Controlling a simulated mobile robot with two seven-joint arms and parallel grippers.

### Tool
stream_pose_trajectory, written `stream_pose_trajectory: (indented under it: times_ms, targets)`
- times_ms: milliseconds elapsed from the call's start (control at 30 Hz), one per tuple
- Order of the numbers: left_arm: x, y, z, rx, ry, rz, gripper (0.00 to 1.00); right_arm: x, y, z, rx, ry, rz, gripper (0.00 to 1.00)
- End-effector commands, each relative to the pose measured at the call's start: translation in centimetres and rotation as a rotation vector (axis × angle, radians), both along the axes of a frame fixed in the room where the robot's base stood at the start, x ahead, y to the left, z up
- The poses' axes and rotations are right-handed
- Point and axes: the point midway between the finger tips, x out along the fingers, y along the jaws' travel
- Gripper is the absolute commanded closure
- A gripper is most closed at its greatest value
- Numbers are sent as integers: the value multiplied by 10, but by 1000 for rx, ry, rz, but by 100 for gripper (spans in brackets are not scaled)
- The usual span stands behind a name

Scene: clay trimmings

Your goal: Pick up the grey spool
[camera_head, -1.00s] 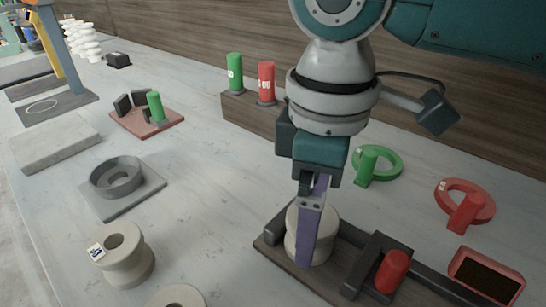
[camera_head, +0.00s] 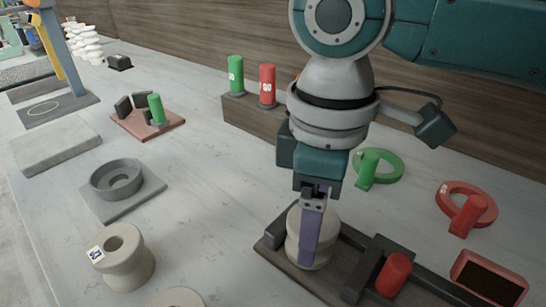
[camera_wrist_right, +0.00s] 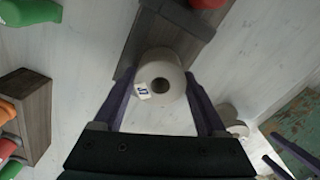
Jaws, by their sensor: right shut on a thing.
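A pale grey spool (camera_head: 326,222) stands upright at the left end of a dark wooden fixture (camera_head: 272,250). My right gripper (camera_head: 312,240) comes down over it from above, its purple fingers on either side of it and shut on it. In the right wrist view the spool (camera_wrist_right: 163,68) shows its round top, central hole and a white label, between the two fingers (camera_wrist_right: 160,92). I cannot see a gap under the spool. A second similar spool (camera_head: 127,262) with a label stands at the front left.
The fixture also holds a dark clamp block and a red knob (camera_head: 393,273). A grey ring holder (camera_head: 130,178) and a red-based stand (camera_head: 140,122) are to the left. Green (camera_head: 378,165) and red (camera_head: 466,205) rings lie to the right. Table between is clear.

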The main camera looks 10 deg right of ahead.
Motion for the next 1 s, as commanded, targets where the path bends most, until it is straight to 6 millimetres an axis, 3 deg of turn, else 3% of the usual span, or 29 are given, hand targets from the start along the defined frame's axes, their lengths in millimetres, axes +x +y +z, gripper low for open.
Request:
stream_pose_trajectory:
  times_ms: [33, 200, 567, 767, 1000]
  targets:
    - [0, 0, 0, 1, 0, -1, 0, 0, 0, 0, 0, 0, 0, 80]
    - [0, 2, 0, 7, 0, -4, 0, 0, 0, 0, 0, 0, 0, 99]
    - [0, 2, 2, 10, 1, -6, 0, 1, 0, 7, 1, -2, 0, 100]
    - [0, 2, 9, 9, 1, -5, 0, 1, 0, 35, 2, -4, 1, 100]
    - [0, 1, 20, 5, 0, -4, 0, 2, 1, 100, 4, -8, 2, 100]
